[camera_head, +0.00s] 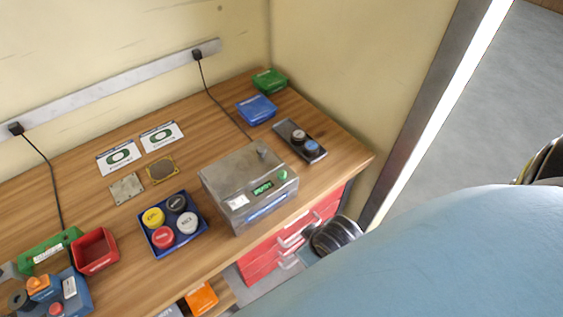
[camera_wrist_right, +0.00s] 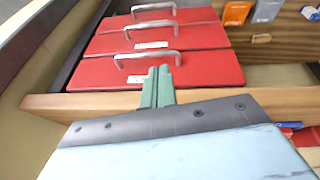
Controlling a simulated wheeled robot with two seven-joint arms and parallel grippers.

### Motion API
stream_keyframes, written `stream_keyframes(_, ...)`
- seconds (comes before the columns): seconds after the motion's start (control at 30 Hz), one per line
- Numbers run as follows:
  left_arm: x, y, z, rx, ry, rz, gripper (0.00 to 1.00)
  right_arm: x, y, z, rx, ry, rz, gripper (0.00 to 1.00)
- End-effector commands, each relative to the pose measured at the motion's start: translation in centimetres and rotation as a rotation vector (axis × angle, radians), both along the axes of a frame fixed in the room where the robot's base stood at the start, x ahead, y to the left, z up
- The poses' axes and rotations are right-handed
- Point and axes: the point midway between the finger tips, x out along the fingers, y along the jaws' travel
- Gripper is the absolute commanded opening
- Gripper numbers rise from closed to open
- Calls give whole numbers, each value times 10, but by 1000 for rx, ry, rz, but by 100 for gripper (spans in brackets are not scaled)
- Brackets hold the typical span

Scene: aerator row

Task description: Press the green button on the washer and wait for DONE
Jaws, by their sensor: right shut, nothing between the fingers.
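The washer (camera_head: 222,190) is a grey metal box on the wooden bench in the head view. Its small display (camera_head: 262,188) shows green lettering that looks like READY. The round green button (camera_head: 283,175) is on its front, right of the display, with nothing touching it. My right gripper shows in the right wrist view as two green fingers (camera_wrist_right: 157,86) closed together and empty, in front of the red drawers (camera_wrist_right: 160,70). The washer is not recognisable in that view. In the head view my right arm fills the lower right, and its fingertips cannot be made out. My left gripper is out of view.
A blue tray (camera_head: 152,247) of coloured round caps stands left of the washer. A dark holder (camera_head: 292,132) with two knobs lies behind it to the right. Blue (camera_head: 257,109) and green (camera_head: 269,81) boxes sit further back. A wall (camera_head: 350,80) bounds the bench's right end.

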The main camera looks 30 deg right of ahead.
Motion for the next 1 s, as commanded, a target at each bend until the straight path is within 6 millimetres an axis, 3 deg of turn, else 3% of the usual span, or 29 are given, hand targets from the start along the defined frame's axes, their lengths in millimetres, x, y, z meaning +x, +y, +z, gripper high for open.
stream_keyframes(0.03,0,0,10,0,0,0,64,15,-11,39,-44,-78,1,0)
stream_keyframes(0.2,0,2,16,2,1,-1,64,82,-51,127,-261,-445,40,0)
stream_keyframes(0.33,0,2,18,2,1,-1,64,132,-63,202,-439,-788,162,0)
stream_keyframes(0.43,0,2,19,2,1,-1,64,160,-50,265,-581,-1067,350,0)
stream_keyframes(0.5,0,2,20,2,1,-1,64,170,-29,302,-676,-1244,536,0)
stream_keyframes(0.6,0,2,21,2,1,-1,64,171,10,333,-794,-1427,862,0)
stream_keyframes(0.7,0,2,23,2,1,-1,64,162,43,334,-897,-1496,1245,0)
stream_keyframes(0.8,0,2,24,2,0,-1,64,152,57,310,-990,-1428,1643,0)
stream_keyframes(0.87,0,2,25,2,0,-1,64,148,53,290,-1037,-1328,1857,0)
stream_keyframes(1.0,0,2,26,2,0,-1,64,147,21,252,-1120,-1019,2212,0)
